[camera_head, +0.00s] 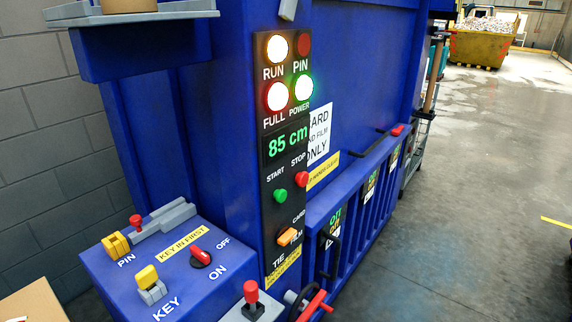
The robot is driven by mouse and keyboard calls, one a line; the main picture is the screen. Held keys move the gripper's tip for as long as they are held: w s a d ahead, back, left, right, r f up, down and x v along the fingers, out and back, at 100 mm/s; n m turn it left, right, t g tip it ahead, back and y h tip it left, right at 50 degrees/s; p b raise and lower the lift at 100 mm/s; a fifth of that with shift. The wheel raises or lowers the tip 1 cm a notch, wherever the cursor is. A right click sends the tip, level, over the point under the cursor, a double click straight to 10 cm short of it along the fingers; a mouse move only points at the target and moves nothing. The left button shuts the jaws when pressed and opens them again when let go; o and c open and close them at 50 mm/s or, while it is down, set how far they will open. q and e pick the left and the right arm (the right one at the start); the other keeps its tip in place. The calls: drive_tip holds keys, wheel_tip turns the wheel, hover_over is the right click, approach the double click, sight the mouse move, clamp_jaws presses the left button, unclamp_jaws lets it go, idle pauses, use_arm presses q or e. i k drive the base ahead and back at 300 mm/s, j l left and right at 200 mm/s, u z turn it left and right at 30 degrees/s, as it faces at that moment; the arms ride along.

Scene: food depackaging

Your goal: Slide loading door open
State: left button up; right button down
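A blue baler-like machine fills the left and middle of the head view. Its upper blue panel (365,70) carries a white sign (319,133) about card and film only, partly hidden by the control column. A black bar handle (368,143) lies near this panel's lower edge, close to a small red part (397,131). Below is a ribbed blue front section (362,222) with a black upright handle (328,254). I cannot tell for certain which panel is the loading door, or whether it is shut. Neither of my grippers is in view.
The control column (283,215) has lit lamps and an 85 cm display. A key box (175,262) juts out at lower left. A red lever (313,306) and a cardboard box (32,301) are at the bottom. Concrete floor (460,230) is clear at right; a yellow skip (481,47) stands behind.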

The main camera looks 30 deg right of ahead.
sight(361, 50)
drive_tip(key=z, duration=1.45)
drive_tip(key=i+l+z, duration=0.25)
drive_tip(key=i, duration=0.3)
drive_tip(key=i+z, duration=0.25)
drive_tip(key=i, duration=0.3)
